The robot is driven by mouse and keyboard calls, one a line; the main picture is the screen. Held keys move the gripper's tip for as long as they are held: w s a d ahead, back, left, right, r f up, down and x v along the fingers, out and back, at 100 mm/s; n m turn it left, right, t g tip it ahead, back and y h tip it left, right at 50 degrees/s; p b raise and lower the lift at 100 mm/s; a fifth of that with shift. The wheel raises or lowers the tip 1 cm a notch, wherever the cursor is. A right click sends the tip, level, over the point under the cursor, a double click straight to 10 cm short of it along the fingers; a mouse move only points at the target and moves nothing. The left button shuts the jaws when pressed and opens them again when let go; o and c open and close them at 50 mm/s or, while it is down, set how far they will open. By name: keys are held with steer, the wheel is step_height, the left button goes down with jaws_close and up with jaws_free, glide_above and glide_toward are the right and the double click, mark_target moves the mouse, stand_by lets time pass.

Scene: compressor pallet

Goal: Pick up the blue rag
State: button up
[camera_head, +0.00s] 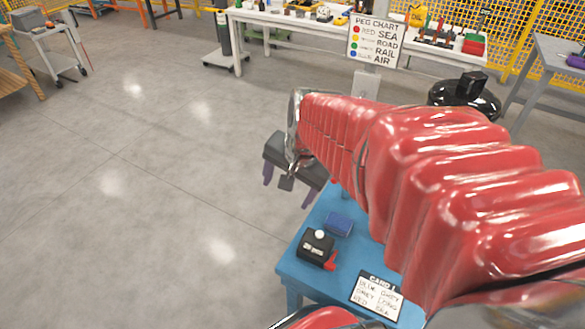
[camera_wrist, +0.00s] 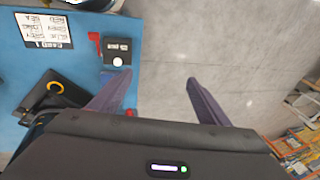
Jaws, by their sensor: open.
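A small dark blue, flat item (camera_head: 338,223), which looks like the blue rag, lies on the blue table (camera_head: 290,268), just behind a black box. In the wrist view the gap between the fingertips (camera_wrist: 158,80) is over bare grey floor, just beyond the table edge.
The black box (camera_head: 317,247) with a white knob and red part stands near the table edge. A lettered card (camera_head: 378,297) lies nearby. A black item with a yellow ring (camera_wrist: 55,88) shows in the wrist view. Open floor (camera_head: 150,200) is left.

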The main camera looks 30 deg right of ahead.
steer(key=s+d+f+m, duration=0.1)
steer(key=d+f+m, duration=0.6)
steer(key=d+m, duration=0.2)
steer(key=s+d+f+m+y, duration=0.1)
steer(key=s+d+f+m, duration=0.1)
steer(key=d+f+m, duration=0.6)
steer(key=d+m, duration=0.1)
steer(key=d, duration=0.3)
steer(key=shift+s+d+f+g+y, duration=0.25)
steer(key=shift+g+y, duration=0.05)
steer(key=shift+g, duration=0.1)
steer(key=shift+f, duration=0.1)
glide_above(341, 222)
steer(key=s, duration=0.1)
steer(key=shift+s+d+f, duration=0.1)
steer(key=shift+f, duration=1.95)
steer(key=shift+s+d+f, duration=0.1)
steer(key=shift+f, duration=1.9)
steer(key=shift+w, duration=0.1)
steer(key=shift+x, duration=2.55)
steer(key=shift+d, duration=0.15)
steer(key=shift+c, duration=0.3)
